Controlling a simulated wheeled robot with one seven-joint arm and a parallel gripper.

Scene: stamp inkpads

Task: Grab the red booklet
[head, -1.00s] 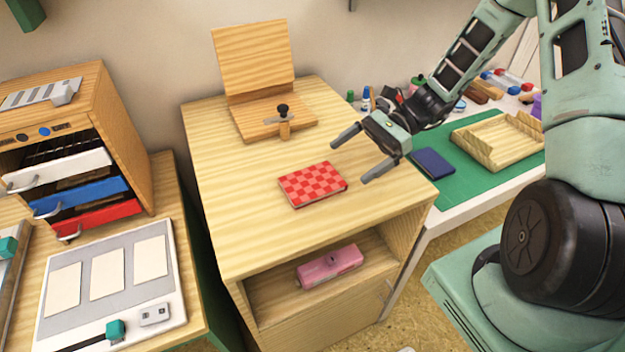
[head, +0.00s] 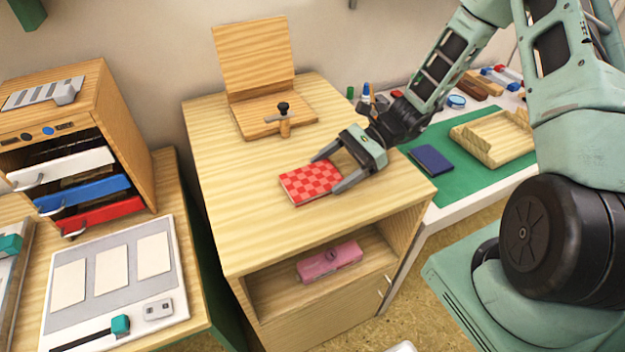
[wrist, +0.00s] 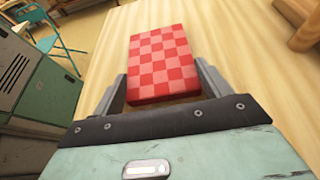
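The red booklet (head: 309,184) has a red and pink checkered cover and lies flat on the wooden cabinet top (head: 235,215). In the wrist view the booklet (wrist: 162,60) stretches ahead, with its near end between the two fingers. My gripper (head: 323,173) is open, low over the cabinet top, with one finger on each side of the booklet's right end. In the wrist view my gripper (wrist: 161,85) shows a small gap beside the booklet on each side.
A wooden stand with a black knob (head: 283,108) is at the back of the cabinet top. A pink object (head: 330,261) lies on the shelf below. A dark blue booklet (head: 432,159) lies on the green mat (head: 470,185) to the right. The cabinet top left of the booklet is clear.

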